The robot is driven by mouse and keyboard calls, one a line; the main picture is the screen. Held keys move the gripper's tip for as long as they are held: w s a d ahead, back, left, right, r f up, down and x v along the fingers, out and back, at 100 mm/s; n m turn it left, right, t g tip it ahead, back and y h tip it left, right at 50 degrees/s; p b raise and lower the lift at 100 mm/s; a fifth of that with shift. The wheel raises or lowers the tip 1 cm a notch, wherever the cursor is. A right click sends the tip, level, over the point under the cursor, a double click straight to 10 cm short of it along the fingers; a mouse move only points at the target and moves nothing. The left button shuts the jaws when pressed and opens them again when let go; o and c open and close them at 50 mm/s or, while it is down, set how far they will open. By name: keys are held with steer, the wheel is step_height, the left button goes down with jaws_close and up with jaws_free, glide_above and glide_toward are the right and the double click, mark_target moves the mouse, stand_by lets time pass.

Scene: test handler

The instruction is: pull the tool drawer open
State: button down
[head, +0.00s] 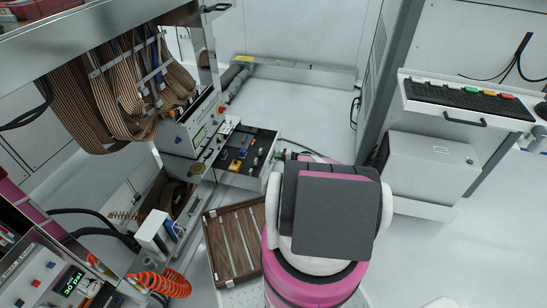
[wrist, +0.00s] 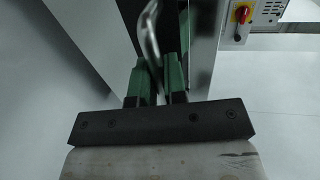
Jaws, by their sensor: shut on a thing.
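The tool drawer (head: 237,180) stands pulled out from the machine at the centre left of the head view. Its dark inside, with yellow, blue and metal tools, shows from above. In the wrist view, the green fingers of my gripper (wrist: 160,78) are shut on the drawer's curved metal handle (wrist: 149,35). In the head view, my arm hides most of the gripper and the handle.
A red knob (wrist: 242,14) sits on a panel by the drawer. A slatted brown tray (head: 233,243) lies below the drawer. A keyboard shelf (head: 466,103) and a grey box (head: 432,165) stand at right. Pale floor is clear behind the drawer.

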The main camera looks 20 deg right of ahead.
steer(key=shift+d, duration=0.1)
steer(key=c, duration=1.2)
jaws_free()
steer(key=v, duration=1)
steer(key=shift+s+d, duration=0.25)
steer(key=shift+s, duration=0.05)
